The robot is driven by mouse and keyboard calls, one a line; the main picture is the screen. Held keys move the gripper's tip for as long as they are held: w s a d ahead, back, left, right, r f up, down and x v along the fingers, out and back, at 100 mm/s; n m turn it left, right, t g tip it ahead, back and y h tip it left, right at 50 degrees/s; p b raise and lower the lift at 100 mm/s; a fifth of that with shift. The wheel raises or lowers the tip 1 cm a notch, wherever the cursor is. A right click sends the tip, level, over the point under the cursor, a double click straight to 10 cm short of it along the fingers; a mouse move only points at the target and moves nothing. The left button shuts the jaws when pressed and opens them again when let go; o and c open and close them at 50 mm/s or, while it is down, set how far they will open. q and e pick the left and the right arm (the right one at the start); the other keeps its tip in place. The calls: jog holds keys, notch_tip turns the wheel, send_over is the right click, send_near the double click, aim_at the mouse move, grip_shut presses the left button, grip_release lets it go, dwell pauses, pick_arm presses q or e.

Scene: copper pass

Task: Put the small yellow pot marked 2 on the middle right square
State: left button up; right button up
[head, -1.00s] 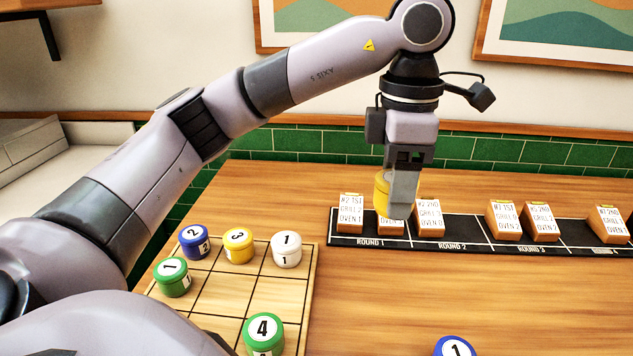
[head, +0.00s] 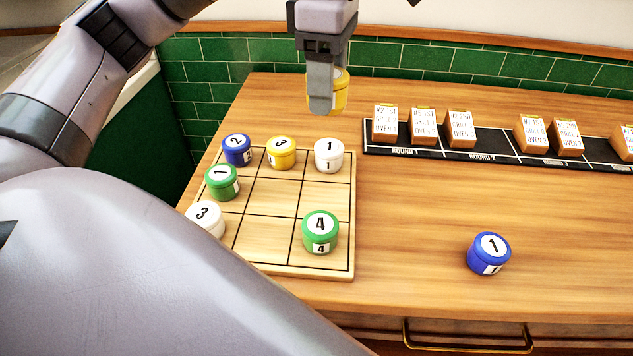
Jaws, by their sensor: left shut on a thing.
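My left gripper (head: 321,103) is shut on a yellow pot (head: 341,92) and holds it in the air behind the board's far right corner. The pot is partly hidden by the fingers, and its number does not show. The wooden board (head: 348,262) has a grid of squares. Its middle right square (head: 326,193) is bare, between a white pot marked 1 (head: 329,155) in the far right square and a green pot marked 4 (head: 320,232) in the near right square. My right gripper is not in view.
A blue pot marked 2 (head: 237,150), a yellow pot marked 3 (head: 281,153), a green pot marked 1 (head: 221,182) and a white pot marked 3 (head: 205,220) stand on the board. A blue pot marked 1 (head: 489,253) stands on the table. A black strip (head: 500,155) holds several ticket blocks.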

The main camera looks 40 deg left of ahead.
pick_arm(q)
jog(key=b, duration=0.2)
send_over(325, 200)
notch_tip(325, 200, down, 13)
jog(key=shift+f, duration=2.8)
jog(key=shift+f, duration=0.2)
jog(key=o, duration=1.1)
